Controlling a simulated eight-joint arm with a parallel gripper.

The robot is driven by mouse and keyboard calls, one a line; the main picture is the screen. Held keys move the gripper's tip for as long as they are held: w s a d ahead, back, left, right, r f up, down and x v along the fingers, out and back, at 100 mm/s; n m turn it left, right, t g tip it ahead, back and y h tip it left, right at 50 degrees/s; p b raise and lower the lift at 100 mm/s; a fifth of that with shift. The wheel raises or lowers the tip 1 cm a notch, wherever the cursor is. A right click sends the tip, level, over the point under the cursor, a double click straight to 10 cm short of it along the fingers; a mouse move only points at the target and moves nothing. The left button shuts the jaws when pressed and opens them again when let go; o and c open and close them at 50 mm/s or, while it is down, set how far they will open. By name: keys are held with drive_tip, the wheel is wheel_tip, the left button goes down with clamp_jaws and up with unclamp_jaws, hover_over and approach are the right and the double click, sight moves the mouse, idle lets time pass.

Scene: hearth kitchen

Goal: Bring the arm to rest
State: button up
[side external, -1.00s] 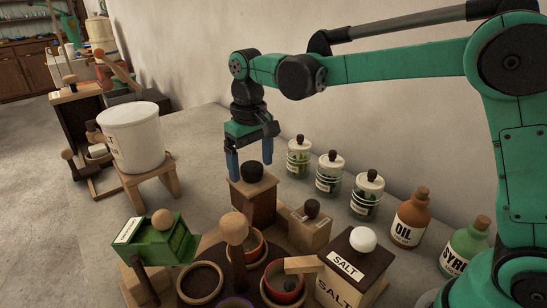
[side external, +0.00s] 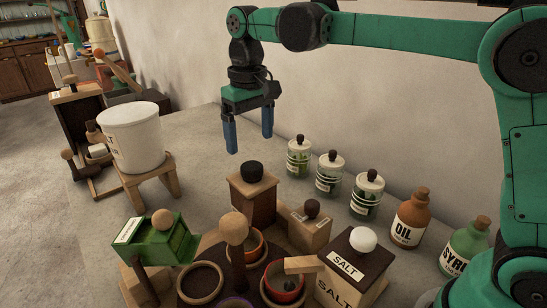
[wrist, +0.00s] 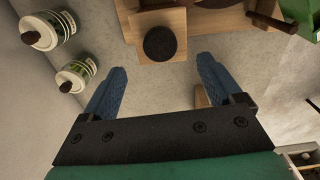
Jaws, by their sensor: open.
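My gripper (side external: 249,134) is open and empty, with its two blue fingers pointing down. It hangs above a wooden box with a black knob (side external: 252,172), and clear space shows between the fingertips and the knob. In the wrist view, my gripper (wrist: 168,82) has its fingers spread apart with nothing between them. The black knob (wrist: 160,43) shows beyond the fingertips there.
Lidded jars (side external: 328,172), an oil bottle (side external: 411,216) and a syrup bottle (side external: 465,248) stand along the wall. A salt box (side external: 347,270), a green box (side external: 160,243) and bowls (side external: 200,283) are in front. A white tub (side external: 131,137) stands left. The air around my gripper is clear.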

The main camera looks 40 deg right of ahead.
drive_tip(key=shift+s+d+r, duration=0.15)
drive_tip(key=shift+s+d, duration=0.05)
drive_tip(key=shift+s, duration=0.1)
drive_tip(key=s+d+f+t, duration=0.1)
drive_tip(key=s+t, duration=0.1)
drive_tip(key=s, duration=0.1)
drive_tip(key=s+d+f+t, duration=0.2)
drive_tip(key=s, duration=0.2)
drive_tip(key=s+d+f+t, duration=0.1)
drive_tip(key=s+d+t, duration=0.1)
drive_tip(key=s, duration=0.2)
drive_tip(key=shift+s+d+f+m+t, duration=0.1)
drive_tip(key=shift+s+f+m+t, duration=0.05)
drive_tip(key=shift+f+m+t, duration=0.15)
drive_tip(key=shift+s+d+f+t, duration=0.1)
drive_tip(key=shift+s+f+t, duration=0.2)
drive_tip(key=shift+f, duration=0.1)
